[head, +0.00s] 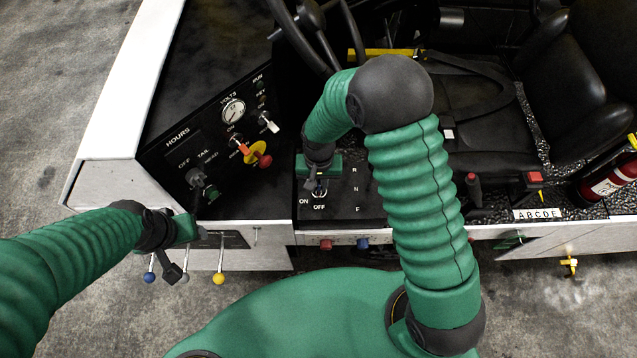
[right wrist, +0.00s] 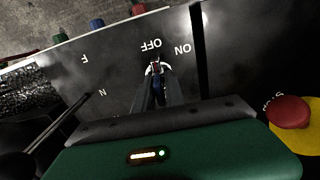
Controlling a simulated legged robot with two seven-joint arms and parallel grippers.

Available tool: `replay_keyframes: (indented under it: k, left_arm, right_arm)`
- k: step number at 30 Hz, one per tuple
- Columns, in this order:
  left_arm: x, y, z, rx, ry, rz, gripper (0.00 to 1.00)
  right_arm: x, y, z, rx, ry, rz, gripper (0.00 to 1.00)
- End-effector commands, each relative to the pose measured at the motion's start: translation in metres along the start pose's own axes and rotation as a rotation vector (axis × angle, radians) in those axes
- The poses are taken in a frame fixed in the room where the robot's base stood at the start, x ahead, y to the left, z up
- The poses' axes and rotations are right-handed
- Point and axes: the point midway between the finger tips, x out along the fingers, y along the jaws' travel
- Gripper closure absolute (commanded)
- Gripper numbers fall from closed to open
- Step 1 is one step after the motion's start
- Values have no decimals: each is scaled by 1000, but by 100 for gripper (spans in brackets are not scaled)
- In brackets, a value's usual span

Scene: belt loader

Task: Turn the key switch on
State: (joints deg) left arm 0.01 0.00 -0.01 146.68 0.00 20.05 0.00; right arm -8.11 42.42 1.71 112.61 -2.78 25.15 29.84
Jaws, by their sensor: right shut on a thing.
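The key switch (head: 319,193) sits on a black panel between the printed words ON and OFF in the head view. In the right wrist view the key switch (right wrist: 155,68) shows a pale round collar just by the OFF label, with the panel appearing upside down. My right gripper (head: 318,184) reaches down from above. Its narrow dark fingers (right wrist: 156,88) are shut on the key switch. The fingers hide part of it, so its exact turn is hard to read. My left gripper (head: 197,231) is at the lower left, near the panel's front edge; its fingers are unclear.
A gauge panel with a volts dial (head: 233,112), a red-yellow knob (head: 257,155) and a light-switch knob (head: 197,179) stands left of the key. Levers with coloured balls (head: 218,278) hang below it. A black seat (head: 470,110) is at right. The letters R, N, F mark the key panel.

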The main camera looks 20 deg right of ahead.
Motion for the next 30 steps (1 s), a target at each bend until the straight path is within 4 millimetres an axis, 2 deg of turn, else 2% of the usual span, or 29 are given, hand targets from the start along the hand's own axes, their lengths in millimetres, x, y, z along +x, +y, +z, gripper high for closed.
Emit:
replay_keyframes:
  k: [30]
  left_arm:
    - [-12, 0, -3, 0, 0, 0, 45]
  right_arm:
    - [-4, 0, -5, 469, 12, -8, 100]
